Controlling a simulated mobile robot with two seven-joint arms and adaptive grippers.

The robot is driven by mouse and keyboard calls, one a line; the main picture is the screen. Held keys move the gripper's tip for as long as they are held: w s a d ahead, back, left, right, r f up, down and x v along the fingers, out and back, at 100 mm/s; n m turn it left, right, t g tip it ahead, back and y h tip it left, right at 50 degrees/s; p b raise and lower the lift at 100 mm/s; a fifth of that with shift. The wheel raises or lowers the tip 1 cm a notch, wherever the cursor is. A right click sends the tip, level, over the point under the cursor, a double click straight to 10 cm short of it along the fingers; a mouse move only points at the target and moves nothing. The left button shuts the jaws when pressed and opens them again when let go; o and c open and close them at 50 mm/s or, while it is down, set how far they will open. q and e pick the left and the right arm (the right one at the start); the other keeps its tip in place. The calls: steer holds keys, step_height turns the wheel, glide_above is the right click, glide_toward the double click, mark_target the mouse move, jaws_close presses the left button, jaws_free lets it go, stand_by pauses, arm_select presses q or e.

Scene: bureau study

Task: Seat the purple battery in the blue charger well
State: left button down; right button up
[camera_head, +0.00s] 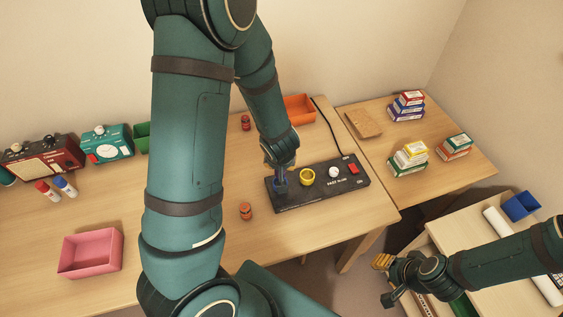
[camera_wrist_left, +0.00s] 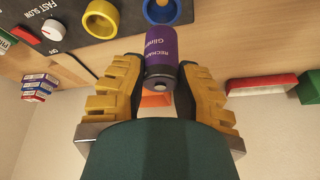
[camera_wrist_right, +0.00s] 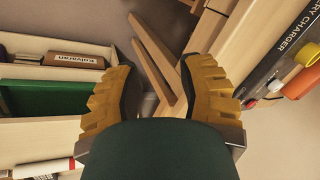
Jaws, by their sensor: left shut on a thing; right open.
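The purple battery (camera_wrist_left: 163,56) is held between the fingers of my left gripper (camera_wrist_left: 160,72). In the left wrist view its far end meets the near rim of the blue charger well (camera_wrist_left: 172,12). Whether it is inside the well or just above it, I cannot tell. In the head view, my left gripper (camera_head: 281,168) is over the left end of the black charger (camera_head: 322,196), where the blue well (camera_head: 280,188) shows partly, under the gripper. My right gripper (camera_head: 381,262) is open and empty, away from the charger at the lower right.
The charger also has a yellow well (camera_head: 307,176), a white knob (camera_head: 334,172) and a red switch (camera_head: 352,169). A pink tray (camera_head: 91,253) is at the left.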

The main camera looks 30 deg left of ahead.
arm_select(q)
steer(key=shift+f+b, duration=2.7)
steer(key=shift+b, duration=0.1)
steer(key=shift+p, duration=0.4)
steer(key=shift+f+b, duration=0.55)
steer(key=shift+f, duration=0.05)
steer(key=c, duration=1.1)
jaws_free()
